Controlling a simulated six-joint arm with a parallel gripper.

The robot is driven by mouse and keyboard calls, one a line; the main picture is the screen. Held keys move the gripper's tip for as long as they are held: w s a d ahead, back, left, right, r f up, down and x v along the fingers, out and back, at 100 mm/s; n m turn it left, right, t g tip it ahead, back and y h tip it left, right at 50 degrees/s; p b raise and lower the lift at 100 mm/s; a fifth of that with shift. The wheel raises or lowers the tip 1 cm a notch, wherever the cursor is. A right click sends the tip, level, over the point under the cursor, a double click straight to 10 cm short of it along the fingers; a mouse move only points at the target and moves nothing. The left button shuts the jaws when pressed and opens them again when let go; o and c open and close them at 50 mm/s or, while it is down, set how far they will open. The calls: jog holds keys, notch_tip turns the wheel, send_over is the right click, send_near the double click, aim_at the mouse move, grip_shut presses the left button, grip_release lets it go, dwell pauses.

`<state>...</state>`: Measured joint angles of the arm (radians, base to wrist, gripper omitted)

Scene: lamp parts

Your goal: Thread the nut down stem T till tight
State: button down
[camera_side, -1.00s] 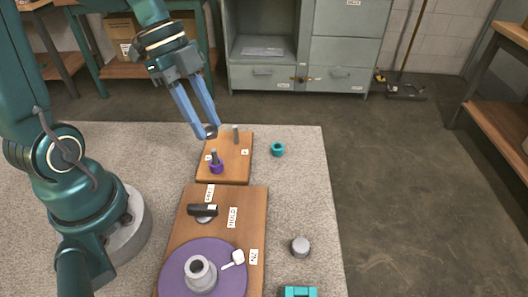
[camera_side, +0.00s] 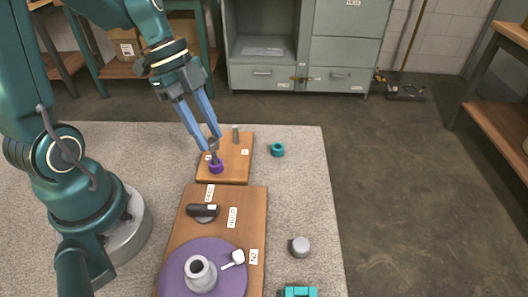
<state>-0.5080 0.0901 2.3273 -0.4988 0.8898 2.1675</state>
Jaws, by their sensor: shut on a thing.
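A wooden board (camera_side: 237,166) at the back of the mat bears two upright grey stems. The left stem (camera_side: 214,157) has a purple ring (camera_side: 216,168) around its foot. The right stem (camera_side: 236,136) is bare. Small labels lie by both, but their letters are too small to read, so I cannot tell which is stem T. My gripper (camera_side: 211,143) points down with its blue fingers shut on a small dark grey nut (camera_side: 212,144). The nut is at the top of the left stem, above the purple ring. I cannot tell whether it is around the stem or just above it.
A teal ring (camera_side: 278,149) lies right of the board. Nearer stands a larger wooden board (camera_side: 255,212) with a black-handled part (camera_side: 202,210) and a purple disc (camera_side: 233,276) bearing a grey socket (camera_side: 199,273). A grey knob (camera_side: 300,246) and a teal block (camera_side: 299,292) lie to the right.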

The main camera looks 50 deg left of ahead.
jog(key=shift+f, duration=1.85)
jog(key=shift+f, duration=0.1)
jog(key=c, duration=1.2)
grip_release()
jog(key=shift+c, duration=0.2)
grip_shut()
jog(key=shift+f, duration=0.15)
